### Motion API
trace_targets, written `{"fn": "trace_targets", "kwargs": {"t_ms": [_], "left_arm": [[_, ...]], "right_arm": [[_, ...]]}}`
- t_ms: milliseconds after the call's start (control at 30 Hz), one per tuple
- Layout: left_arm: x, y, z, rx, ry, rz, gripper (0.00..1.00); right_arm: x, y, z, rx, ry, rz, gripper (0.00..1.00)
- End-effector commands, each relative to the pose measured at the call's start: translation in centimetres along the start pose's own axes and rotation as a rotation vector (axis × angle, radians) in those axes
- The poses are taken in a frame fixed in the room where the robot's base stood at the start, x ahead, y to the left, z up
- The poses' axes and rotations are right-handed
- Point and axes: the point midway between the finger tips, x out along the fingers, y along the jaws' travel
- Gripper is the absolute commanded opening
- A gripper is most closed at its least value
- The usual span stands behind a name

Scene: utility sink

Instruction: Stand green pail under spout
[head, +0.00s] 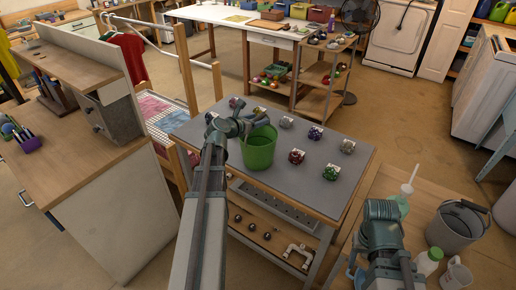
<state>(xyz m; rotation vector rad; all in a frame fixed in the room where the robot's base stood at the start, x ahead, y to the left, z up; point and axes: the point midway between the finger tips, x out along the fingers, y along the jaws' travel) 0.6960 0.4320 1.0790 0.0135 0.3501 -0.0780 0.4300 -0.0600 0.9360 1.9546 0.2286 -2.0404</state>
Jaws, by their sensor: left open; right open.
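The green pail (259,150) stands upright on a grey-topped workbench (222,127), near its middle. My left gripper (257,116) is open at the pail's far upper rim, with the arm's wrist to the left of the pail. Whether its fingers touch the rim cannot be told. My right arm shows at the lower right, but its gripper cannot be made out. I cannot make out a spout in this view.
Several small coloured valve-like parts surround the pail, including a red one (296,156) close on its right. A grey bucket (456,226), a white bottle (429,262) and a white jug (456,275) stand on the wooden table at right. Open floor lies beyond the workbench.

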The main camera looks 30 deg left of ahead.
Motion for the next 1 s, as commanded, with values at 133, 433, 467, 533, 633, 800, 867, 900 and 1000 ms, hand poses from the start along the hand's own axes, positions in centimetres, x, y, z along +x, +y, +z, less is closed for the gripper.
{"fn": "trace_targets", "kwargs": {"t_ms": [133, 433, 467, 533, 633, 800, 867, 900, 1000], "left_arm": [[0.79, -0.01, 0.02, 0.001, 0.0, 0.001, 0.61], [0.67, -0.02, 0.03, 0.0, 0.0, 0.001, 0.31], [0.67, -0.02, 0.03, 0.0, 0.0, 0.001, 0.25], [0.67, -0.02, 0.03, 0.0, 0.0, 0.001, 0.13], [0.67, -0.01, 0.03, 0.0, 0.0, 0.001, 0.0], [0.67, -0.01, 0.03, 0.0, 0.0, 0.001, 0.0], [0.66, -0.01, 0.03, 0.0, 0.0, 0.001, 0.0], [0.66, -0.01, 0.03, 0.0, 0.0, 0.001, 0.0], [0.66, -0.01, 0.03, 0.0, 0.0, 0.001, 0.0]], "right_arm": [[0.26, -0.03, -0.01, 0.0, 0.0, 0.0, 0.56], [0.2, -0.02, -0.01, 0.0, 0.0, 0.0, 0.56], [0.2, -0.02, -0.01, 0.0, 0.0, 0.0, 0.56], [0.2, -0.02, -0.01, 0.0, 0.0, 0.0, 0.56], [0.2, -0.02, -0.01, 0.0, 0.0, 0.0, 0.56], [0.2, -0.02, -0.01, 0.0, 0.0, 0.0, 0.56], [0.2, -0.02, -0.01, 0.0, 0.0, 0.0, 0.56], [0.2, -0.02, -0.01, 0.0, 0.0, 0.0, 0.56], [0.2, -0.02, -0.01, 0.0, 0.0, 0.0, 0.56]]}}
